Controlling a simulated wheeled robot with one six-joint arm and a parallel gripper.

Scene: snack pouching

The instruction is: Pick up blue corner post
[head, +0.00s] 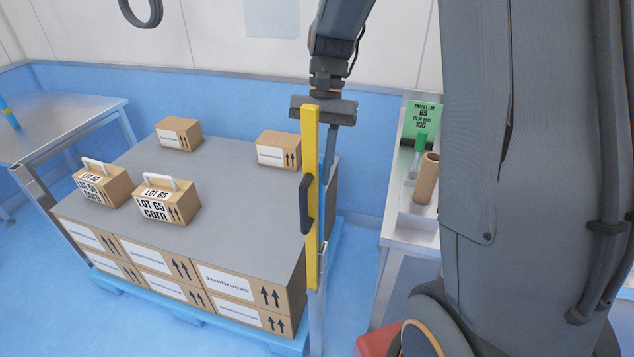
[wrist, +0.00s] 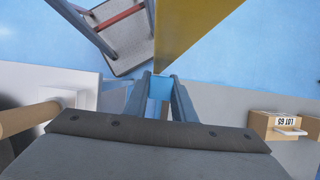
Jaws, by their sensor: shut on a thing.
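A long yellow post (head: 311,230) with a dark handle (head: 304,203) stands upright in front of the near right corner of the stacked boxes. My gripper (head: 327,180) is behind it in the head view, its fingers partly hidden.
A stack of boxes (head: 245,285) with a grey top sheet (head: 225,195) sits on a blue pallet (head: 190,318). Several loose cartons lie on top, including one marked LOT 65 (head: 167,204). A side bench (head: 408,235) with a brown roll (head: 426,178) stands right. A steel table (head: 70,112) stands left.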

